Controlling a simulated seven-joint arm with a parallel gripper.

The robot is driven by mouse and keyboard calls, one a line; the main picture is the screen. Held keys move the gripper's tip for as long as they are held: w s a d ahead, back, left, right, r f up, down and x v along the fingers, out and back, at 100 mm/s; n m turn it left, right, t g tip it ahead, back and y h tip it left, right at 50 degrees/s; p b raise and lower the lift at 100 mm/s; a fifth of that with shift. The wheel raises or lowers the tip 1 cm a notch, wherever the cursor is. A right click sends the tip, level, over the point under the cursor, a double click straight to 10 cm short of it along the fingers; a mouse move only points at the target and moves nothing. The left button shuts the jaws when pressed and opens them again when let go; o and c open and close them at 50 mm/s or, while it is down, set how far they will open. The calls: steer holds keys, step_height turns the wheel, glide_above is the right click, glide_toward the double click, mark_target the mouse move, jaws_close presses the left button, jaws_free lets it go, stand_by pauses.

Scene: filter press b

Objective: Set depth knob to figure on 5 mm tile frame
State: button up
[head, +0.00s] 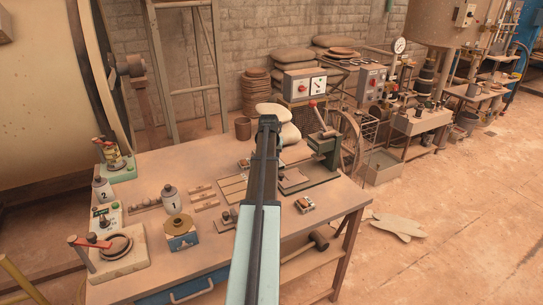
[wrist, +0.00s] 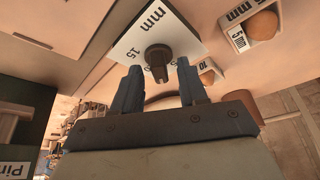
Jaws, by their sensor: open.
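In the wrist view the dark depth knob (wrist: 158,62) stands on a white plate (wrist: 182,35) marked "mm" and "15". My gripper (wrist: 160,82) is open, with one finger on each side of the knob. The knob's near end lies between the fingertips, and gaps show on both sides. I cannot make out a separate figure on that tile frame. In the head view my arm hides the knob.
In the head view a green press (head: 325,145) with a red-tipped lever stands right of my arm on the bench (head: 150,208). Part of another label, "10" (wrist: 204,66), shows in the wrist view.

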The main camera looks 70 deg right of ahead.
jaws_close()
stand_by(0.3)
steer(key=shift+n, duration=0.4)
steer(key=n+t, duration=0.1)
steer(key=n, duration=0.1)
steer(key=shift+s+d+n+y, duration=0.1)
steer(key=shift+n+y, duration=0.2)
steer(key=shift+n+t+y, duration=0.3)
steer(key=shift+n+t, duration=0.4)
steer(key=shift+n, duration=1.2)
jaws_free()
